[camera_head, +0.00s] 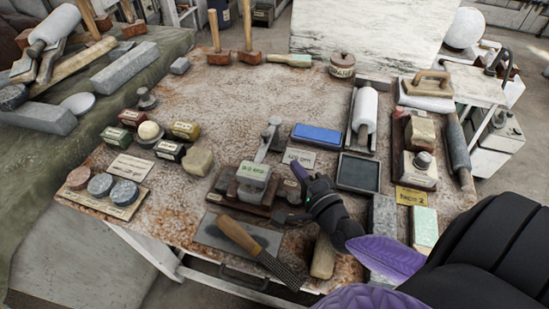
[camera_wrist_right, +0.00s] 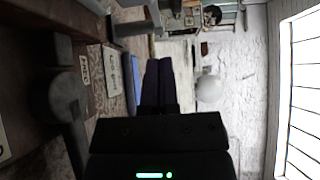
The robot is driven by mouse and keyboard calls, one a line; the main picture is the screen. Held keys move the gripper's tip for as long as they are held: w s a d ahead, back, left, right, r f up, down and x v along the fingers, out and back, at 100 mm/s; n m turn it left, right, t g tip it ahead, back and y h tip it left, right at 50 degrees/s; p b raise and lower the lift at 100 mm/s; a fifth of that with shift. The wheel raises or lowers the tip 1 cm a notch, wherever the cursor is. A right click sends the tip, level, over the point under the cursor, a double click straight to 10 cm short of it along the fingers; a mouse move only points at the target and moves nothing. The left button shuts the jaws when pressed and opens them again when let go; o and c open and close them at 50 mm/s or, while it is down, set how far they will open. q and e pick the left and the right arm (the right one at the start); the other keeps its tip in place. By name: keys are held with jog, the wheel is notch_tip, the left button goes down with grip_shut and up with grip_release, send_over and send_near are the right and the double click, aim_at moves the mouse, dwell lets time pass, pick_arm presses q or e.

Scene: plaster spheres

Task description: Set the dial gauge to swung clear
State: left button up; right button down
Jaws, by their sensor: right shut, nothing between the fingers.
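A small instrument on a dark base (camera_head: 240,190) stands near the front middle of the table, with a pale labelled block (camera_head: 253,173) on top. A grey arm (camera_head: 268,140) slants up behind it; I take this as the dial gauge's arm, but no dial face can be made out. In the right wrist view a grey round head on a bar (camera_wrist_right: 66,98) shows close at left, probably the same part. My right gripper (camera_head: 297,174) is just right of the block, its fingers together and empty; they also show in the wrist view (camera_wrist_right: 158,80). Contact cannot be told. My left gripper is out of view.
A rasp with wooden handle (camera_head: 240,235) lies in front. A blue block (camera_head: 317,134), a dark tray (camera_head: 358,172) and a white roller (camera_head: 364,108) stand to the right and behind. Stone discs (camera_head: 100,185) and small labelled boxes (camera_head: 186,130) are at left. The table's back middle is mostly clear.

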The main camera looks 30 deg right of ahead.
aim_at(267, 147)
jog(key=w, duration=0.1)
jog(key=w+a, duration=0.1)
jog(key=w, duration=0.1)
jog(key=w+a, duration=0.1)
jog(key=w, duration=0.1)
jog(key=shift+w+a, duration=0.2)
